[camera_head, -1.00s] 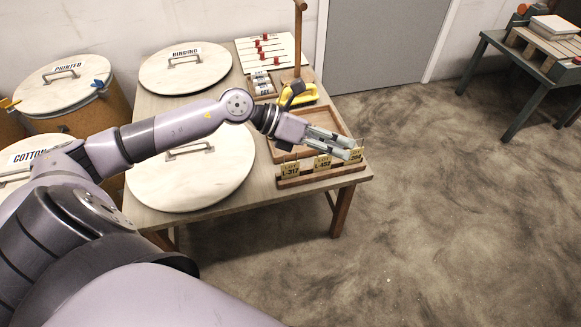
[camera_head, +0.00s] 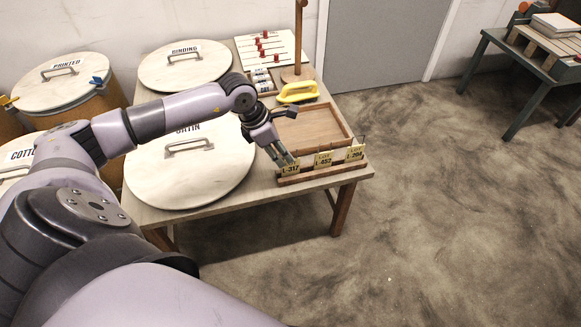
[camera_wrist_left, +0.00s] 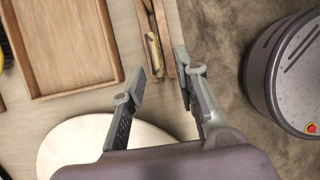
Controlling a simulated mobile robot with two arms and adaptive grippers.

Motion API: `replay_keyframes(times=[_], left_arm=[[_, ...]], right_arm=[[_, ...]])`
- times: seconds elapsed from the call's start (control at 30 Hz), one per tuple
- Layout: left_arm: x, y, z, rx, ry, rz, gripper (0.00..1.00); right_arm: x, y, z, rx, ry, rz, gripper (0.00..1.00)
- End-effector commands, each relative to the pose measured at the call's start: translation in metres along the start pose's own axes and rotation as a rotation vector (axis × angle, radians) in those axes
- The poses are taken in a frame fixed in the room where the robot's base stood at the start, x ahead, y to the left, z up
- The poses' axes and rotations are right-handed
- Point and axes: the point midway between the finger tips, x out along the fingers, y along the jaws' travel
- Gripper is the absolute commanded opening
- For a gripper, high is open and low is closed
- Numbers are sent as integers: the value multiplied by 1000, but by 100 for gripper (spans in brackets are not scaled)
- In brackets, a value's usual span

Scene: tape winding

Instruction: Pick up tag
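Three yellow tags stand in a wooden rack (camera_head: 322,173) at the table's front edge: L-317 (camera_head: 290,169), L-452 (camera_head: 323,160) and one at the right (camera_head: 355,153) whose number is hard to read. My left gripper (camera_head: 285,160) points down just above and beside the L-317 tag. In the left wrist view its two fingers (camera_wrist_left: 160,66) are apart with nothing between them. The nearest tag (camera_wrist_left: 153,52) stands in the rack just ahead of the fingertips. I cannot tell whether a finger touches it. My right gripper is not in view.
An empty wooden tray (camera_head: 312,128) lies behind the rack. The satin lid (camera_head: 190,170) is left of it. A yellow-handled tool (camera_head: 298,92), a wooden post (camera_head: 298,40) and a pegged white board (camera_head: 268,48) stand farther back.

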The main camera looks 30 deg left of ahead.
Motion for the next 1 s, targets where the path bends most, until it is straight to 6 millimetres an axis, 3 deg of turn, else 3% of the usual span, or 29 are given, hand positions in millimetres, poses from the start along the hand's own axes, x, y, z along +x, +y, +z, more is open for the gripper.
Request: replay_keyframes(times=[0.23, 0.53, 0.83, 1.0], left_arm=[[19, 1, 2, -1, -2, -1, 28], [59, 4, 4, -1, -1, -2, 28], [62, 4, 4, -1, -1, 0, 28], [62, 4, 4, -1, -1, 0, 16]], right_arm=[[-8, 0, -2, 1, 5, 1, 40], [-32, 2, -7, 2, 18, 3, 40], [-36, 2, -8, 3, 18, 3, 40], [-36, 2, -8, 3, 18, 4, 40]])
